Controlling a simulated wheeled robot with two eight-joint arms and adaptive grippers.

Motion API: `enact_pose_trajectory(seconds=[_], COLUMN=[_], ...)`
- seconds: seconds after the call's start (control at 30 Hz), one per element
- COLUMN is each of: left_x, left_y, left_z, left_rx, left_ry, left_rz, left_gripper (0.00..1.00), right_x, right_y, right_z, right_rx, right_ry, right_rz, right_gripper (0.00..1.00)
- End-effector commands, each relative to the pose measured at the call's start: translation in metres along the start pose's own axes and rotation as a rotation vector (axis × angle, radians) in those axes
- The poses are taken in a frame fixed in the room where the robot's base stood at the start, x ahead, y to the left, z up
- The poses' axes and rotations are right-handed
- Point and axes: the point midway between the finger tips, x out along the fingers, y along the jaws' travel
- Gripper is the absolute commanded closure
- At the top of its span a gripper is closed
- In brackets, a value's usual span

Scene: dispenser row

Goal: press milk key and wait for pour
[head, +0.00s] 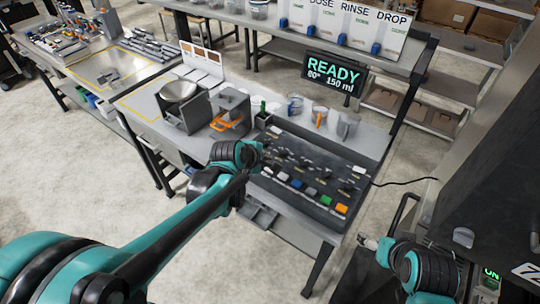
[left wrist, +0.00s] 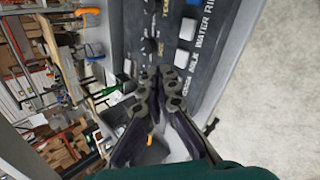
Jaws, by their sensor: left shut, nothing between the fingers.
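The dark key panel (head: 310,168) lies on the bench with a row of coloured keys along its front edge. In the left wrist view, a white key (left wrist: 182,57) sits beside the lettering MILK, with another pale key (left wrist: 187,28) beside WATER. My left gripper (head: 258,158) is at the panel's left end in the head view. Its closed fingertips (left wrist: 165,74) are close to the white key, seemingly short of it; contact cannot be judged. The fingers hide part of the row's near end. My right gripper (head: 370,242) is low at the right, away from the panel; its jaws are too small to read.
A black display (head: 334,75) reads READY, 80°, 150 ml. Several cups and jugs (head: 320,115) stand behind the panel. A grey machine with an orange part (head: 230,122) stands left of it. The floor in front of the bench is clear.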

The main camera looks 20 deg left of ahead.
Motion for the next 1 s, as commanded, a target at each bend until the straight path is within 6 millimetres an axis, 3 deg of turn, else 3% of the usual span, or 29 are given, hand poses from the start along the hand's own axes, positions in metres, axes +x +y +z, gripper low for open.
enact_pose_trajectory(seconds=[0.03,0.1,0.3,0.77,1.0], left_x=[0.003,0.014,0.031,0.036,0.049], left_y=[0.019,0.032,0.045,0.043,0.032], left_z=[-0.001,-0.003,-0.007,-0.008,-0.010], left_rx=[-0.121,-0.271,-0.502,-0.526,-0.525], left_ry=[-0.010,-0.023,-0.046,-0.048,-0.048], left_rz=[0.010,0.020,0.032,0.032,0.032], left_gripper=[1.00,1.00,1.00,1.00,1.00], right_x=[-0.015,-0.022,-0.031,-0.029,-0.017], right_y=[0.000,0.000,0.000,0.000,0.000], right_z=[-0.010,-0.016,-0.022,-0.020,-0.012], right_rx=[0.000,0.000,0.000,0.000,0.000], right_ry=[0.000,0.000,0.000,0.000,0.000], right_rz=[0.000,0.000,0.000,0.000,0.000], right_gripper=[0.21,0.21,0.21,0.21,0.21])
